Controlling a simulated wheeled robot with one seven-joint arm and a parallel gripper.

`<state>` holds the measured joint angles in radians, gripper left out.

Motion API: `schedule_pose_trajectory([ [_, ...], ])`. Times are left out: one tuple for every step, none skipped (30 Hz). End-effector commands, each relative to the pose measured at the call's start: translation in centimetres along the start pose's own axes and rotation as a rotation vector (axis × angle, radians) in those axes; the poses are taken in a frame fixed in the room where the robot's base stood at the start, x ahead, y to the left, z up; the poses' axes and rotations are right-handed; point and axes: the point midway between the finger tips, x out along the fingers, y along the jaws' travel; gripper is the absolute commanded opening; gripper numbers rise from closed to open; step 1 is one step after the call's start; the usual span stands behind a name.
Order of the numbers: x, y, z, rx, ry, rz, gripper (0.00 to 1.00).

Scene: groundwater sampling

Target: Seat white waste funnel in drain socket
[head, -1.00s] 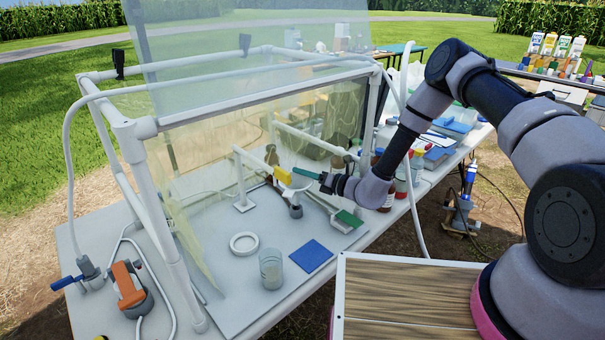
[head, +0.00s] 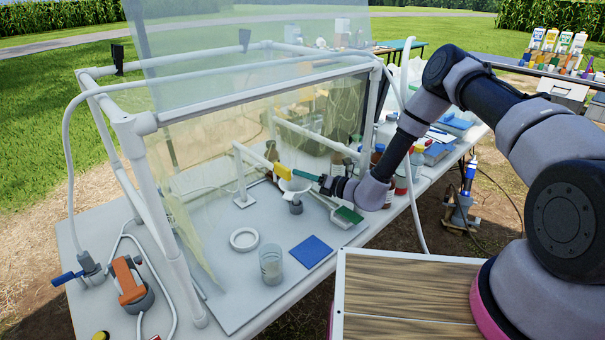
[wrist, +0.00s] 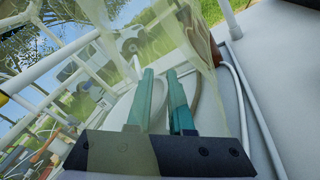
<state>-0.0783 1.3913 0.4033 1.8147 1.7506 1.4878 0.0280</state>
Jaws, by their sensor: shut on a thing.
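The white funnel (head: 291,187) shows in the head view at the fingertips of my gripper (head: 299,174), over the grey drain socket (head: 296,207) on the bench. My gripper's teal fingers (wrist: 160,76) are closed on the funnel. In the wrist view, pale curved parts of the funnel (wrist: 122,108) show beside the fingers, blurred by a translucent sheet. The funnel's lower end is at or just above the socket; I cannot tell whether it is inside.
A white pipe frame with clear panels (head: 140,125) surrounds the work area. A white ring (head: 244,239), a glass beaker (head: 271,266) and a blue pad (head: 310,253) lie in front. Bottles (head: 402,180) stand behind my wrist.

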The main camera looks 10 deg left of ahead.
Motion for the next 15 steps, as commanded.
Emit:
schedule_pose_trajectory([
  [0.01,-0.09,-0.11,0.000,0.000,0.000,0.00],
  [0.01,-0.15,-0.16,0.000,0.000,0.000,0.00],
  [0.01,-0.21,-0.23,0.000,0.000,0.000,0.00],
  [0.01,-0.26,-0.29,0.000,0.000,0.000,0.00],
  [0.02,-0.32,-0.35,0.000,0.000,0.000,0.00],
  [0.02,-0.39,-0.42,0.000,0.000,0.000,0.00],
  [0.02,-0.45,-0.48,0.000,0.000,0.000,0.00],
  [0.02,-0.50,-0.54,0.000,0.000,0.000,0.00],
  [0.02,-0.57,-0.62,0.000,0.000,0.000,0.00],
  [0.02,-0.62,-0.68,0.000,0.000,0.000,0.00],
  [0.02,-0.67,-0.74,0.000,0.000,0.000,0.00],
  [0.02,-0.73,-0.82,0.000,0.000,0.000,0.00],
  [0.02,-0.78,-0.87,0.000,0.000,0.000,0.00],
  [0.02,-0.83,-0.92,0.000,0.000,0.000,0.00],
  [0.02,-0.89,-1.00,0.000,0.000,0.000,0.00],
])
